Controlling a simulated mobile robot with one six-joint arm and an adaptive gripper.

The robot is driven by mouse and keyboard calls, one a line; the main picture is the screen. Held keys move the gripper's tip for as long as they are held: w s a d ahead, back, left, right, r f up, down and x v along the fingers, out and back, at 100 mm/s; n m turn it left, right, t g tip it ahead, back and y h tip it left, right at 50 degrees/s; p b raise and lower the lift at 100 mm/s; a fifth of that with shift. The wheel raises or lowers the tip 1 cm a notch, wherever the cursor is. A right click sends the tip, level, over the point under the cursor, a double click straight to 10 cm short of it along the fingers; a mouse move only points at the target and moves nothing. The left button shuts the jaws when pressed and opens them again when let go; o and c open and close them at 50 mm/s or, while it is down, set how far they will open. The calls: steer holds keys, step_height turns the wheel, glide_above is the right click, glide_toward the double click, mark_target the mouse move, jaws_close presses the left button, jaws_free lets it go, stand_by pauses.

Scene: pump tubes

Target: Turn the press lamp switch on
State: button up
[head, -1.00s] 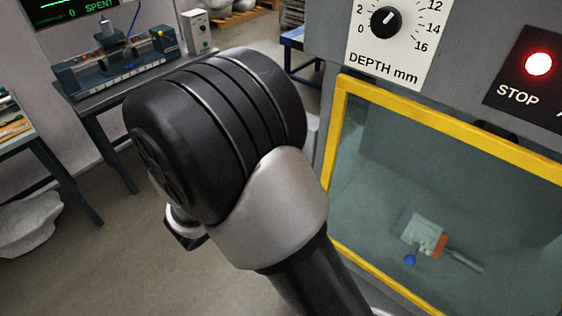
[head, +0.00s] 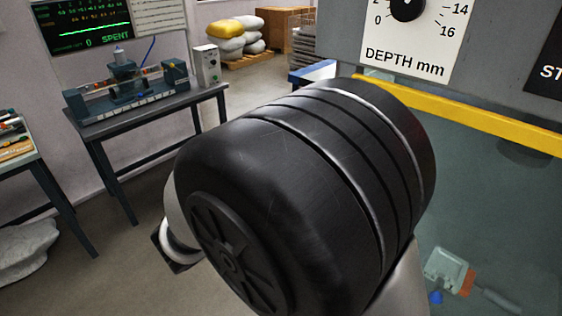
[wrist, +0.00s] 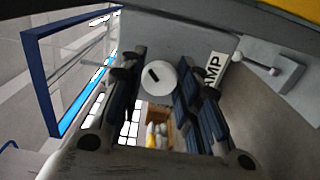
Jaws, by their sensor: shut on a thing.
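A round white knob (wrist: 158,77) with a short dark mark sits on the grey panel in the wrist view. A tilted white label (wrist: 215,72) beside it is partly hidden, and the letters "MP" can be read. My gripper (wrist: 158,70) has one dark finger on each side of the knob and is shut on it. The mark lies slanted between the fingers. In the head view my own arm covers the area, so the knob and the fingertips are hidden there.
A small grey lever (wrist: 265,60) stands right of the label. A blue frame (wrist: 40,85) is at the left. In the head view, the press panel has a depth dial (head: 407,5) and a yellow-edged window (head: 470,115). A bench (head: 150,107) stands behind.

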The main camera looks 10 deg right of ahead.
steer(key=o, duration=1)
steer(key=shift+o, duration=0.2)
steer(key=v, duration=1.2)
steer(key=shift+d, duration=0.1)
